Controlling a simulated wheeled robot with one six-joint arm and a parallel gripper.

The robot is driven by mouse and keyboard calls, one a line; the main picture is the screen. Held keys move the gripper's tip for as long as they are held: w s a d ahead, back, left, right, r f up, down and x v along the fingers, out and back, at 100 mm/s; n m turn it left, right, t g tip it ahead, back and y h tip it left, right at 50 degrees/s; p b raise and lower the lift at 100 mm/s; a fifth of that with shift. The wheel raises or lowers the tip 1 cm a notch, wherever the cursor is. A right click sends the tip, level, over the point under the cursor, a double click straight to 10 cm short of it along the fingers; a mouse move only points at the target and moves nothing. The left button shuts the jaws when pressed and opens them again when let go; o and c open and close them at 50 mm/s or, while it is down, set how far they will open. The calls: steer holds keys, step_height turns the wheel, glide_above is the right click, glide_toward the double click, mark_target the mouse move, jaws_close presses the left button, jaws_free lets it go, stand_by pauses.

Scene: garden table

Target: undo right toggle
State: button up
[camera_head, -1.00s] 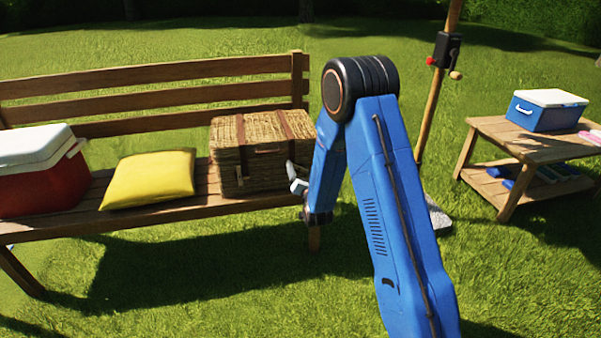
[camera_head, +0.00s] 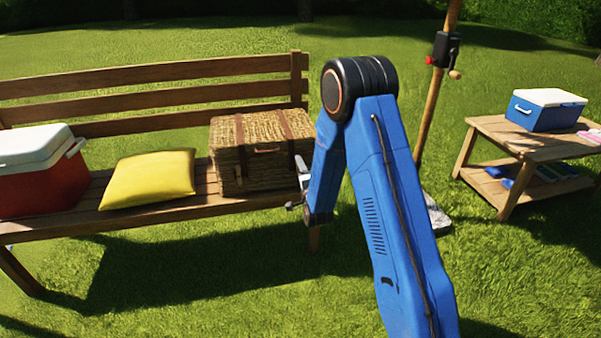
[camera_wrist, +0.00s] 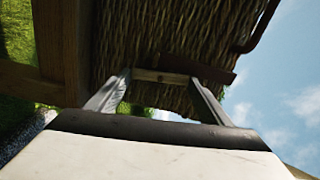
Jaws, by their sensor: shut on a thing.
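The wicker basket (camera_head: 228,175) stands on the bench with its lid down and two brown leather straps over it. The right strap (camera_head: 290,125) runs down the front, where my arm partly hides it. In the wrist view, a small wooden toggle (camera_wrist: 160,77) lies crosswise against the wicker (camera_wrist: 160,35), beside a dark leather strap end (camera_wrist: 205,67). My gripper (camera_wrist: 158,80) is shut on the toggle, one finger at each end. In the head view my gripper (camera_head: 298,188) is at the basket's front right; the toggle is hidden there.
The bench (camera_head: 200,205) also holds a yellow cushion (camera_head: 150,178) and a red cooler with a white lid (camera_head: 35,180). A pole (camera_head: 430,115) stands right of my arm. A side table (camera_head: 530,145) with a blue cooler (camera_head: 545,112) is farther right.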

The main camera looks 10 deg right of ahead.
steer(key=shift+m, duration=0.6)
steer(key=shift+f, duration=0.1)
steer(key=o, duration=1.1)
steer(key=shift+c, duration=0.2)
steer(key=shift+s, duration=0.1)
